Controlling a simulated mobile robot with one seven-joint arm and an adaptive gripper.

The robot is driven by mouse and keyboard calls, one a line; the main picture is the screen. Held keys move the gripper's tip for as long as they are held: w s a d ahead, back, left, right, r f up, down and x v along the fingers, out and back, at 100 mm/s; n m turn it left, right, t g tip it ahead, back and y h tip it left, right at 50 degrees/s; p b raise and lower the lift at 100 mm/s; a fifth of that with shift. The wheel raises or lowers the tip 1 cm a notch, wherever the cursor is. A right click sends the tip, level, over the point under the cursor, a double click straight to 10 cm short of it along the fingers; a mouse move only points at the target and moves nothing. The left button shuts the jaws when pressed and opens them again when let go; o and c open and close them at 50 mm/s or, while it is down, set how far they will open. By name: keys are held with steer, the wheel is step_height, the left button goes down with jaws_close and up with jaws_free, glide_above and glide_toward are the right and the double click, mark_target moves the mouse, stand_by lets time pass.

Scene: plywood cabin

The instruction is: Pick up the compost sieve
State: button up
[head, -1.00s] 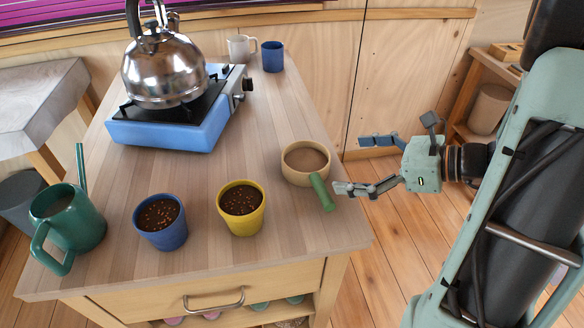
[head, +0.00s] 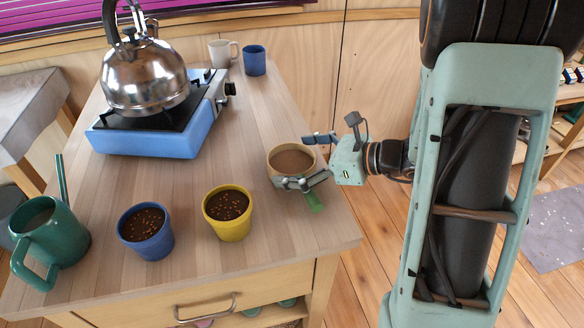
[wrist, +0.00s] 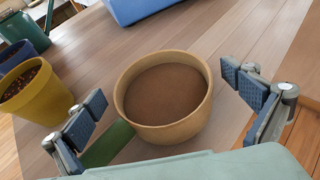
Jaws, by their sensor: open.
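The compost sieve (head: 291,160) is a round tan pan with a brown inside and a green handle (head: 314,201). It sits near the right edge of the wooden table. My gripper (head: 311,161) is open, with one finger at the far side of the sieve and the other in front of it, across the handle side. In the wrist view the sieve (wrist: 163,103) lies between the two spread fingers, with a gap on each side. The green handle (wrist: 108,143) runs under the left finger, partly hidden.
A yellow pot (head: 228,213) and a blue pot (head: 146,231) stand left of the sieve, with a green watering can (head: 47,236) beyond. A kettle (head: 144,75) stands on a blue stove (head: 150,140). A white mug (head: 222,53) and a blue cup (head: 255,60) are at the back.

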steer(key=c, duration=1.4)
steer(key=shift+o, duration=0.2)
steer(key=shift+r, duration=0.1)
